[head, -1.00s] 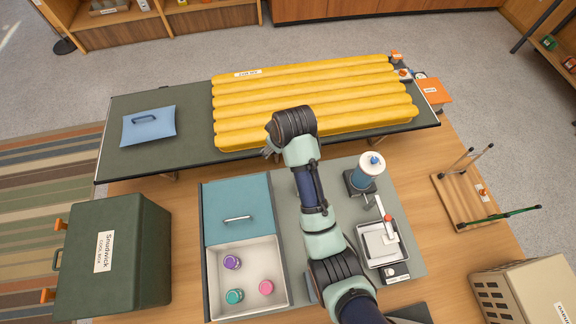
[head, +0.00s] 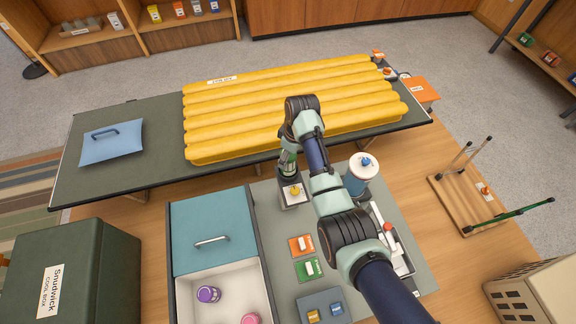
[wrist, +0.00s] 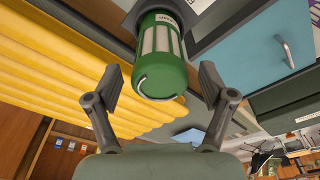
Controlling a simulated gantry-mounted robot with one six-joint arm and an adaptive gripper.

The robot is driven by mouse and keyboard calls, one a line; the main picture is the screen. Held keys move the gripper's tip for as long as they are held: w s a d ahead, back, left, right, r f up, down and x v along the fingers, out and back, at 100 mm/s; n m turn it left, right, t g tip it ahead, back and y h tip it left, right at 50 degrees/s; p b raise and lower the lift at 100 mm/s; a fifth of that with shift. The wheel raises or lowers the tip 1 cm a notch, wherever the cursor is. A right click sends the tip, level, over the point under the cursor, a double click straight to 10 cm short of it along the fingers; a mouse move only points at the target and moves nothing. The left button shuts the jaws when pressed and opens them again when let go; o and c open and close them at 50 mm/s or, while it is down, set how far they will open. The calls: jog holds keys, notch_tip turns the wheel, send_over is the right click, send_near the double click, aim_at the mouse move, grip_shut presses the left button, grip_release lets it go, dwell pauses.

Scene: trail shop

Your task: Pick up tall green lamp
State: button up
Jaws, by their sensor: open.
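The tall green lamp (wrist: 162,62) is a green cylinder with pale panels. In the wrist view it shows between the two fingers of my gripper (wrist: 159,76), with a visible gap on each side. My gripper is open and holds nothing. In the head view a small part of the green lamp (head: 289,169) shows below my wrist, at a grey stand (head: 295,205) with a white label. My arm hides much of the gripper and the lamp there.
A yellow ridged sleeping mat (head: 270,105) lies just behind on the dark table. A teal-lidded box (head: 212,222) with jars stands to the left. A white-and-blue canister (head: 358,182) stands close on the right. Orange (head: 301,246) and green (head: 308,270) packets lie in front.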

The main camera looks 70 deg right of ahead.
jog(key=f, duration=0.3)
jog(key=shift+w+b, duration=0.2)
jog(key=shift+b, duration=0.1)
jog(key=shift+c, duration=0.2)
jog(key=c, duration=1.3)
notch_tip(320, 180, up, 20)
jog(key=p, duration=0.6)
jog(key=shift+r+p, duration=0.1)
jog(key=shift+p, duration=0.25)
